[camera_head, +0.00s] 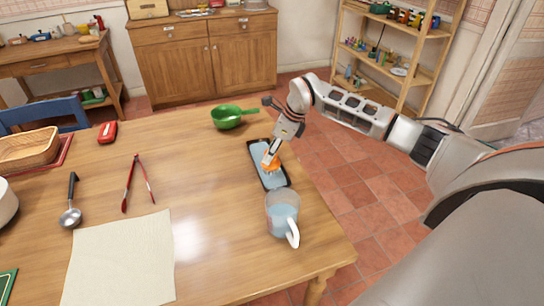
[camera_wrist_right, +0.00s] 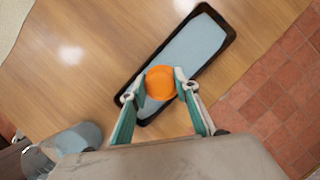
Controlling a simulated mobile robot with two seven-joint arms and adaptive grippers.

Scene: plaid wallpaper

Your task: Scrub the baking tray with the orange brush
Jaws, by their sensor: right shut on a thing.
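The baking tray (camera_head: 276,181) is a narrow dark-rimmed tray with a pale blue-grey inside. It lies near the right edge of the wooden table and also shows in the right wrist view (camera_wrist_right: 205,48). My right gripper (camera_head: 273,150) is above the tray, shut on the orange brush (camera_head: 270,160). In the right wrist view the brush's round orange top (camera_wrist_right: 160,83) sits between the two fingertips (camera_wrist_right: 160,89). The brush's lower end is over the tray's inside; whether it touches cannot be told. My left gripper is not in view.
A clear measuring jug (camera_head: 283,212) with a white handle stands just in front of the tray. A green strainer (camera_head: 228,117) lies behind it. Red tongs (camera_head: 131,182), a ladle (camera_head: 71,208) and a cream cloth (camera_head: 120,262) lie to the left. The table middle is clear.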

